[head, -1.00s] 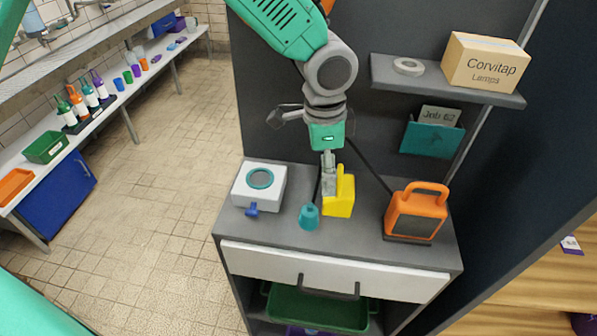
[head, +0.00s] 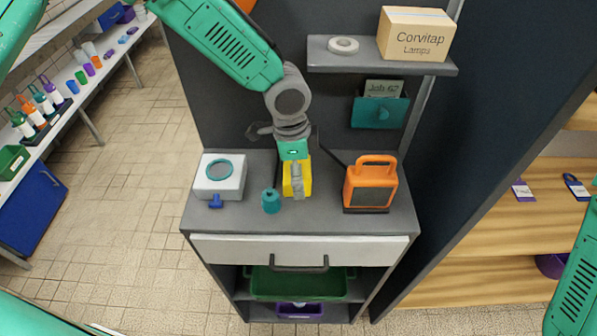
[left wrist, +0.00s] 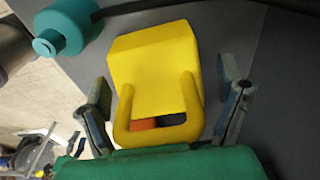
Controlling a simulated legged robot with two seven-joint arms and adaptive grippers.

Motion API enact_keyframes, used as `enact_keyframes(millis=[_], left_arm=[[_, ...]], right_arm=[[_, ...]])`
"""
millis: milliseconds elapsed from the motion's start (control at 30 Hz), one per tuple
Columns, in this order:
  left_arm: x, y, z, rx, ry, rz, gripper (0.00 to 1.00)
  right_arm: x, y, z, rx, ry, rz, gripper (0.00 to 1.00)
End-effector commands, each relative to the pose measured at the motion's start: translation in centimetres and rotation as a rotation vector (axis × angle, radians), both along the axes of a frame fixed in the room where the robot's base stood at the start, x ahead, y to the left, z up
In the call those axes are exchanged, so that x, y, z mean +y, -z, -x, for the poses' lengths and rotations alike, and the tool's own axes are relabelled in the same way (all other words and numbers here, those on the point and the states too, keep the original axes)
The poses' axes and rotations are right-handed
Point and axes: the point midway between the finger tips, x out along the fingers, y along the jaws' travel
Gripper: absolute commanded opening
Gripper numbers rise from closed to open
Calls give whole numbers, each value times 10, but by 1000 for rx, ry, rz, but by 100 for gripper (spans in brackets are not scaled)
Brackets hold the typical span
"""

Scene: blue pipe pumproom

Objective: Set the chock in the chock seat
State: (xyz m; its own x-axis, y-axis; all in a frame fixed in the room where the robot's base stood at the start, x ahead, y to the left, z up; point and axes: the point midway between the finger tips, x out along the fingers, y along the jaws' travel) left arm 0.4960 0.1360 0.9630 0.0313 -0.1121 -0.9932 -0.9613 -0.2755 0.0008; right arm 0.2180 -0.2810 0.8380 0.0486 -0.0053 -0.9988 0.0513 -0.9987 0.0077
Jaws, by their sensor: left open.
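The yellow chock (head: 289,181), a wedge-like block with a loop handle, stands on the grey cabinet top. It fills the middle of the left wrist view (left wrist: 155,65), its handle towards my gripper. My left gripper (head: 298,186) is over the chock and partly hides it in the head view. In the left wrist view the left gripper (left wrist: 163,80) is open, one finger on each side of the chock, with gaps between. My right gripper is out of view; only part of that arm shows at the right edge. I cannot make out a chock seat.
A shelf (head: 350,62) with a carton (head: 415,35) and grey ring (head: 343,45) overhangs behind.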

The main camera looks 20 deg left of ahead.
Motion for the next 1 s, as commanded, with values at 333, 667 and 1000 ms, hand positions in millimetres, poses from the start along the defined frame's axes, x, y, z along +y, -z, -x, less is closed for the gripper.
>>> enact_keyframes(millis=[333, 667, 1000], left_arm=[[8, 4, 1, -2, -1, 8, 62], [6, 6, 1, 4, -1, -1, 19], [4, 3, 2, 5, 1, 4, 19]], right_arm=[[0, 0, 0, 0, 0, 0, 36], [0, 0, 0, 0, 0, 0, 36], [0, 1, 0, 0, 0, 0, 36]])
